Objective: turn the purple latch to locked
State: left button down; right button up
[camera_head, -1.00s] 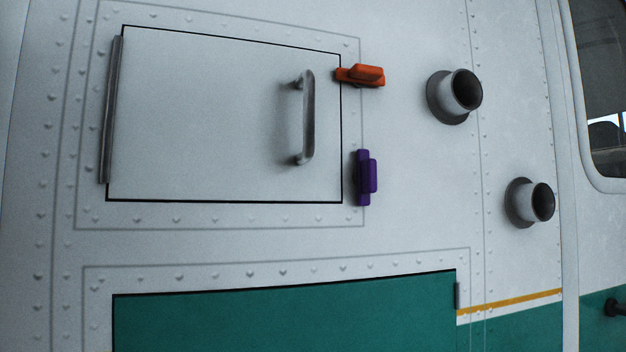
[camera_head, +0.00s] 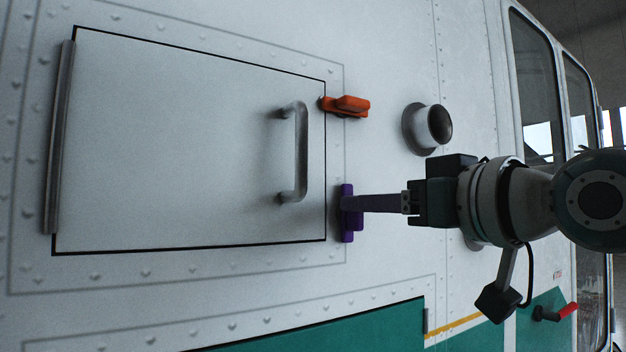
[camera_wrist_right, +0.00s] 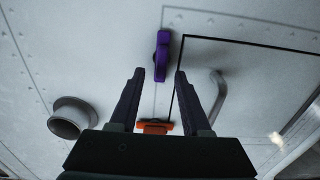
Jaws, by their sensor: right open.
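The purple latch (camera_head: 346,229) is on the white panel just right of the hatch door's lower right edge. Its bar stands upright, parallel to that edge, and does not cross onto the door. My right gripper (camera_head: 349,203) reaches in from the right, its fingers at the latch and hiding part of it. In the right wrist view the gripper (camera_wrist_right: 159,72) is open, and the near end of the purple latch (camera_wrist_right: 162,50) shows between the two fingertips. I cannot tell whether they touch. My left gripper is not in view.
An orange latch (camera_head: 346,106) lies sideways at the door's upper right edge. The closed hatch door (camera_head: 190,140) has a grey handle (camera_head: 300,155) left of the purple latch. A round pipe stub (camera_head: 432,128) sticks out above my right gripper.

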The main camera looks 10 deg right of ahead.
jog(key=shift+w+a, duration=0.2)
jog(key=shift+w, duration=0.25)
grip_shut()
dwell(0.4)
